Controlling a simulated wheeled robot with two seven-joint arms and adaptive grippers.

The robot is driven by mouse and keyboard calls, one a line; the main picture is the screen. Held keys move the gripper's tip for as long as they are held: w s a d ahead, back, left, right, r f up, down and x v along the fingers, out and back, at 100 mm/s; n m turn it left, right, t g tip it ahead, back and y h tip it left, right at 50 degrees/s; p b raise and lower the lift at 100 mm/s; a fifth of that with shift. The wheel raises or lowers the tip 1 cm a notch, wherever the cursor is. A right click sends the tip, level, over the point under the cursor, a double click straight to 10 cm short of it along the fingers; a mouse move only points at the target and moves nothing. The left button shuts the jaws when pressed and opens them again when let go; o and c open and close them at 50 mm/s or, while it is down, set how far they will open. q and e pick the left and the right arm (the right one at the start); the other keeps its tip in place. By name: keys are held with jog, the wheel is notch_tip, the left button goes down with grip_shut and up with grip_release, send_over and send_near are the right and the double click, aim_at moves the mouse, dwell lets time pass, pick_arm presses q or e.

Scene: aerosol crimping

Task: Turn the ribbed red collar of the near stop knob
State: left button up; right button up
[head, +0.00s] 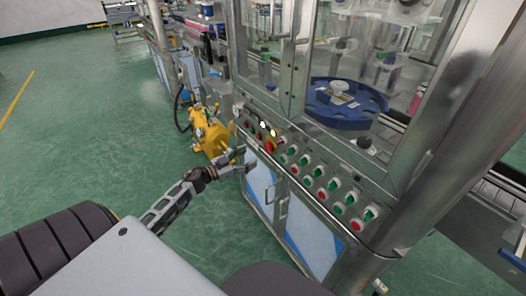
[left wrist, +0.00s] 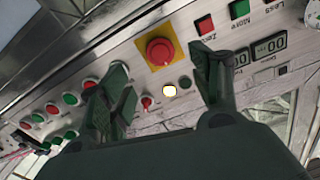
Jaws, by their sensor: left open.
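The red stop knob (left wrist: 160,50) is a round mushroom head with a ribbed collar, on a yellow square plate (left wrist: 148,64) on the slanted metal panel. In the head view the red knob (head: 269,146) shows small, just beyond my left gripper (head: 245,159). My left gripper is open and empty. In the left wrist view its two dark fingers (left wrist: 160,66) stand either side of the knob in the picture, apart from it. I cannot tell the exact depth gap. My right gripper is not in view.
Several green and red buttons (head: 321,196) line the panel around the knob. A lit button (left wrist: 169,90) and a small red switch (left wrist: 147,102) sit below it in the left wrist view. A yellow machine (head: 210,133) stands left of the cabinet; green floor is free at left.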

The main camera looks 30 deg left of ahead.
aim_at(266, 149)
pick_arm(q)
jog(key=shift+b+x, duration=0.3)
jog(key=shift+x, duration=3.65)
jog(key=shift+w+d, duration=0.1)
jog(key=shift+w, duration=0.1)
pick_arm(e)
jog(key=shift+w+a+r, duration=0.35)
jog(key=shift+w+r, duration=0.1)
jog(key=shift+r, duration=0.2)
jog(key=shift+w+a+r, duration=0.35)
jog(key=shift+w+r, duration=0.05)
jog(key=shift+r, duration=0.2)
pick_arm(q)
jog(key=c, duration=1)
